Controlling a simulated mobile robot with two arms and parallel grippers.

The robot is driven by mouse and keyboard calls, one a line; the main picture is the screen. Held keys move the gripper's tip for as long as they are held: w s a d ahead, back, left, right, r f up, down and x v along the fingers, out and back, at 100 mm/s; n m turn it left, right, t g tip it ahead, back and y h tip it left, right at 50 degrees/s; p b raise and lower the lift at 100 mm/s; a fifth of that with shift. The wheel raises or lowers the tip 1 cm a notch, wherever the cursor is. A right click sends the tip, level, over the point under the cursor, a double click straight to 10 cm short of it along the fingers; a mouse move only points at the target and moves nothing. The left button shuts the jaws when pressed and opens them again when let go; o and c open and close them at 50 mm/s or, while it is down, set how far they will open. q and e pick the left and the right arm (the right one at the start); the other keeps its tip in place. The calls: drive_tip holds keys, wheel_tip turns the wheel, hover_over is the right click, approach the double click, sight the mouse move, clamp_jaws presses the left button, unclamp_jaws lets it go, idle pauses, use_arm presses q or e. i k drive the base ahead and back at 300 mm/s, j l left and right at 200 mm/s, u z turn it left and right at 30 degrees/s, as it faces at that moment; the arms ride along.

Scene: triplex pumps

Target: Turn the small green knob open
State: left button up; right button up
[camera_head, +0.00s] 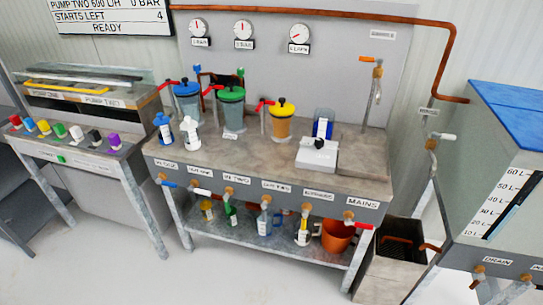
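A small green knob-like piece (61,159) sits on the front face of the left console (100,172), below the row of coloured knobs. A larger green knob (60,130) stands in that row on the console top, between a yellow knob (44,127) and a white knob (76,132). The small piece is too small in the picture to tell which way it is turned. Neither of my grippers is in view.
The middle bench (260,165) carries blue, green and yellow pumps, bottles and a row of front valves. A tank (510,170) stands at the right. A crate (385,275) sits beside the bench. The floor (110,270) in front is clear.

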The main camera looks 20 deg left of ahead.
sight(240, 72)
drive_tip(key=i+j, duration=0.65)
drive_tip(key=i, duration=0.15)
drive_tip(key=l+z, duration=0.05)
